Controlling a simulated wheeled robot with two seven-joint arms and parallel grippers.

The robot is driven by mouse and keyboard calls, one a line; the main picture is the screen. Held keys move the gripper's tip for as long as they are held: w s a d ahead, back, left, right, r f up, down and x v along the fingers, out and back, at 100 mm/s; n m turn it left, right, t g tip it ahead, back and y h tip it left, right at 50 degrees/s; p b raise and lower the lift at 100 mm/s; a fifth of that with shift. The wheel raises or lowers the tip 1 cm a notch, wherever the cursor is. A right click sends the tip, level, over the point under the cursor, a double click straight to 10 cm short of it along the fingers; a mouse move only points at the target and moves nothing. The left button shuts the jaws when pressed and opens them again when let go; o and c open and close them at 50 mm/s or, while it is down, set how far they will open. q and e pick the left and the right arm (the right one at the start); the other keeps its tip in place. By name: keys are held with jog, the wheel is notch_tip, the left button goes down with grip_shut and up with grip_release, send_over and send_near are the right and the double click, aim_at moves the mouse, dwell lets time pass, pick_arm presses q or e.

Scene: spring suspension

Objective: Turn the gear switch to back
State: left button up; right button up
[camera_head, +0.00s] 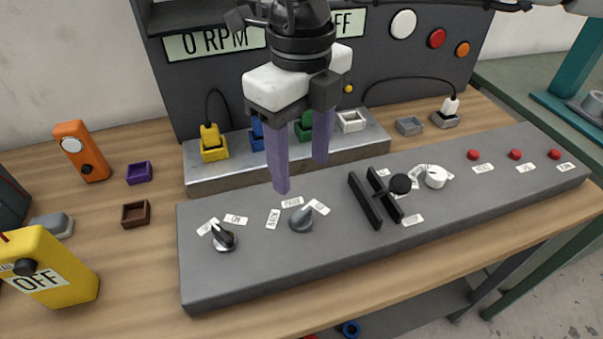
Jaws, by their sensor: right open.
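The grey gear switch knob (301,218) sits on the dark grey control panel (250,270). Several small white labels surround it: a left one seems to read back (273,219), a top one pause (292,202), and an upper-right one (320,207) is hard to read. The knob's pointer leans toward the upper-right label. My right gripper (300,175) points down with its two purple fingers spread and empty. Its fingertips show just behind and above the knob, apart from it. My left gripper is not in view.
A black-and-silver knob (224,238) stands left of the switch. A slotted lever with a black ball (400,184) and a white dial (435,177) stand to the right. Behind is a metal block (220,178) with coloured plugs. A yellow box (48,270) stands at left.

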aim_at(301, 212)
jog(key=f, duration=0.1)
jog(key=s+f, duration=0.1)
jog(key=f, duration=0.1)
jog(key=shift+f+p, duration=0.3)
notch_tip(301, 212, down, 5)
jog(key=shift+f+p, duration=0.1)
jog(key=shift+p, duration=0.2)
jog(key=shift+f, duration=0.5)
jog(key=c, duration=1.1)
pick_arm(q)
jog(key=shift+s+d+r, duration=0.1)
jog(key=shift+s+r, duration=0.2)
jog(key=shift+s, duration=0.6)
pick_arm(e)
jog(key=shift+o, duration=0.2)
